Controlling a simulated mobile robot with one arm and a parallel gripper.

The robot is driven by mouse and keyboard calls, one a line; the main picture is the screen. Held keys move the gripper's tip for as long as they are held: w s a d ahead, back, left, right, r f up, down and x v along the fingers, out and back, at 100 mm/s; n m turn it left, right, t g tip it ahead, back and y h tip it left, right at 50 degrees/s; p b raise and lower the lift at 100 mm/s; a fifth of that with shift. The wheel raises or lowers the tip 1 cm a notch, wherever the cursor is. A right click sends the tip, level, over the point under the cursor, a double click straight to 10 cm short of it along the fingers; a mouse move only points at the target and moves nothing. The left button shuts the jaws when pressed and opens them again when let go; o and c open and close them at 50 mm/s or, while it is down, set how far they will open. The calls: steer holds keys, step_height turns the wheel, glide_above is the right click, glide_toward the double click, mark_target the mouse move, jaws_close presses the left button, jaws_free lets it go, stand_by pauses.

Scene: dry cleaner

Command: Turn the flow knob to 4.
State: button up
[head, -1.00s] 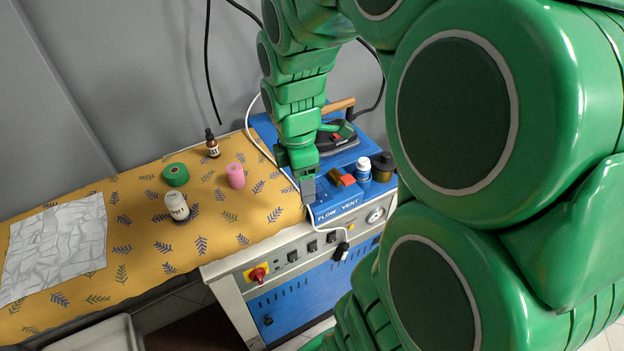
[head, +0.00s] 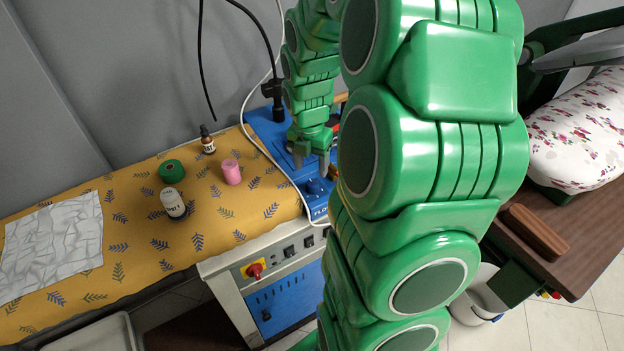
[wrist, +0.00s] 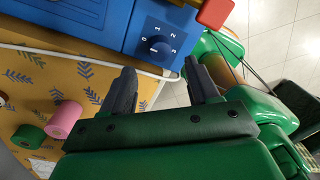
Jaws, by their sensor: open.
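The flow knob (wrist: 160,49) is a small dark blue dial on the blue panel, with white numbers around it, in the wrist view. A white mark shows on the knob, but I cannot read its setting for sure. In the head view the knob (head: 315,187) sits on the blue unit just below my gripper's fingertips. My gripper (wrist: 160,68) is open and empty. Its two dark fingers point at the panel, one on each side of the knob's line, apart from it. In the head view my gripper (head: 311,165) hangs over the unit.
A red block (wrist: 215,12) lies to the right of the knob. A white cord (wrist: 70,57) runs along the panel's front edge.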

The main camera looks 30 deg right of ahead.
mark_target(312, 183)
steer(key=shift+s+d+f, duration=0.1)
steer(key=shift+f, duration=2.95)
steer(key=c, duration=1)
steer(key=shift+c, duration=0.2)
